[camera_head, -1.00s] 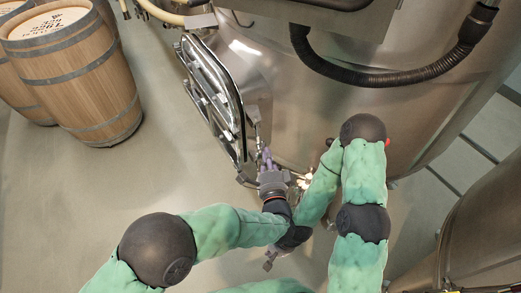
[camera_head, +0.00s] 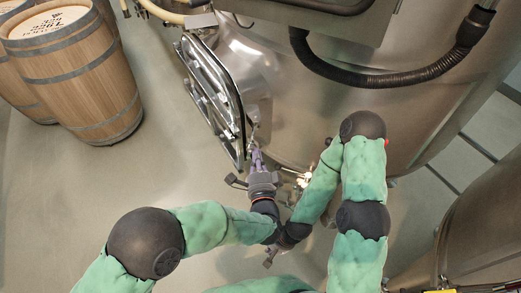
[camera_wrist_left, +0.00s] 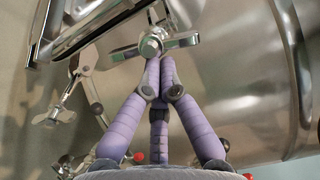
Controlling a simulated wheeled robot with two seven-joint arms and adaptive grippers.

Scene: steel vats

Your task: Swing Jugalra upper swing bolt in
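The steel hatch door (camera_head: 212,90) stands ajar at the left side of the vat in the head view. A swing bolt with a winged hand nut (camera_wrist_left: 150,45) is at the upper middle of the left wrist view, near the door's edge. I cannot tell from its marking whether it is the upper one. My left gripper (camera_head: 257,155) is at the door's lower edge, and its purple fingers (camera_wrist_left: 160,62) have their tips together just below the nut, touching or nearly touching it. My right gripper (camera_head: 270,258) is low in the head view, partly hidden by my arms; its fingers are unclear.
Another steel rod with a fitting (camera_wrist_left: 68,98) is at the left of the wrist view. The steel vat (camera_head: 300,110) fills the middle, with a black hose (camera_head: 385,75) above. Wooden barrels (camera_head: 75,70) stand at the upper left. The floor between is clear.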

